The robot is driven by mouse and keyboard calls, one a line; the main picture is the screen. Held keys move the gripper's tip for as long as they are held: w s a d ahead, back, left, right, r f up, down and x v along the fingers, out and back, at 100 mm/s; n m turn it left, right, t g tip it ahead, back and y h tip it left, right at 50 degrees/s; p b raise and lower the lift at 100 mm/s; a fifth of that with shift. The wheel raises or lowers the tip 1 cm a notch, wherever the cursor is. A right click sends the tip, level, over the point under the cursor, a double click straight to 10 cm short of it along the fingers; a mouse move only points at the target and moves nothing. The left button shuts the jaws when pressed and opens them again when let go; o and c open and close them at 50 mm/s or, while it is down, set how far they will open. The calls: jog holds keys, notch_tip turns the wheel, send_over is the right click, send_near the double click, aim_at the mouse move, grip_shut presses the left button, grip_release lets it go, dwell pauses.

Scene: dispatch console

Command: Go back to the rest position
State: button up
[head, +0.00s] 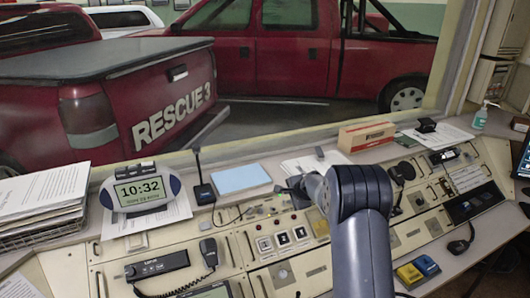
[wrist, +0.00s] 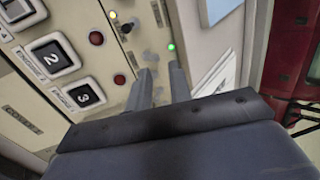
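My gripper (wrist: 159,80) shows in the wrist view with its two dark fingers apart and nothing visible between them. A lit green lamp (wrist: 171,46) shows just beyond the fingertips. I cannot tell whether the fingertips touch the panel. In the head view my arm reaches over the middle of the console (head: 225,222), and its bulky joint hides part of the panel. The gripper (head: 298,186) is small there, near the console's back edge.
A blue pad (head: 240,179), a clock reading 10:32 (head: 140,192), a black radio (head: 203,192) and a cardboard box (head: 366,135) stand along the back ledge. A paper stack (head: 40,195) is at left. A window lies behind.

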aim_at(284, 203)
jog(key=x, duration=0.5)
jog(key=shift+s+d+f, duration=0.1)
jog(key=shift+s+f, duration=0.4)
jog(key=shift+s, duration=0.15)
